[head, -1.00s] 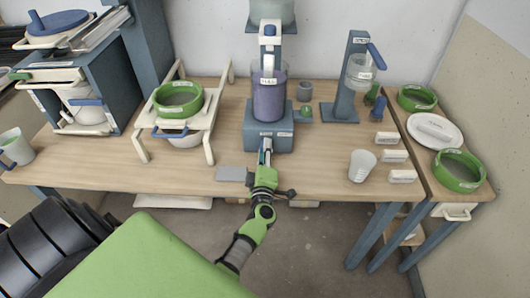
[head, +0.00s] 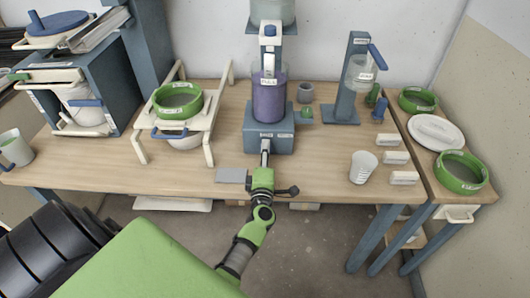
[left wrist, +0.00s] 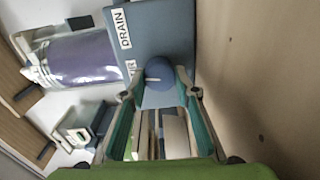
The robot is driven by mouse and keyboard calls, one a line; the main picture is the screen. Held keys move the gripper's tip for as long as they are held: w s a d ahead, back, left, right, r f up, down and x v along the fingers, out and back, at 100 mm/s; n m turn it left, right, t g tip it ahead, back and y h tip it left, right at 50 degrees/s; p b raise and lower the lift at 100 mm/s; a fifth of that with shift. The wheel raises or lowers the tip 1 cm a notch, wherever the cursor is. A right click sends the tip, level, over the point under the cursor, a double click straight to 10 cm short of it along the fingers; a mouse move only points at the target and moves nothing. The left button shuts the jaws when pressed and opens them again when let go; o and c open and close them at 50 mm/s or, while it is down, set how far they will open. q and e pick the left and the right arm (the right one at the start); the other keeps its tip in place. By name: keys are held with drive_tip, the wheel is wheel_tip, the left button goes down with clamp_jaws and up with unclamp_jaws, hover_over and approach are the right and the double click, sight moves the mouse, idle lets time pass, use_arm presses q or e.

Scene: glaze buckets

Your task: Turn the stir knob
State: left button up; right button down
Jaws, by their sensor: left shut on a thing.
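The stir knob (left wrist: 160,76) is a round dark blue knob on the front of the blue-grey machine base (head: 269,139). In the left wrist view it sits between the tips of my left gripper (left wrist: 160,92), which is shut on it. A DRAIN label (left wrist: 121,28) and a partly hidden label ending in "IR" are on the same face. In the head view my left gripper (head: 264,156) reaches the front of the base from below, and the knob is hidden there. A clear container of purple glaze (head: 268,101) stands on the base. My right gripper is not in view.
A white cup (head: 362,167) and several small white blocks (head: 396,158) stand to the right on the table. A grey plate (head: 232,175) lies just left of my gripper. A white rack (head: 205,131) with a green-rimmed sieve (head: 178,101) stands further left.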

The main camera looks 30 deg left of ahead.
use_arm(q)
drive_tip(key=o, duration=1.1)
drive_tip(key=shift+f, duration=0.1)
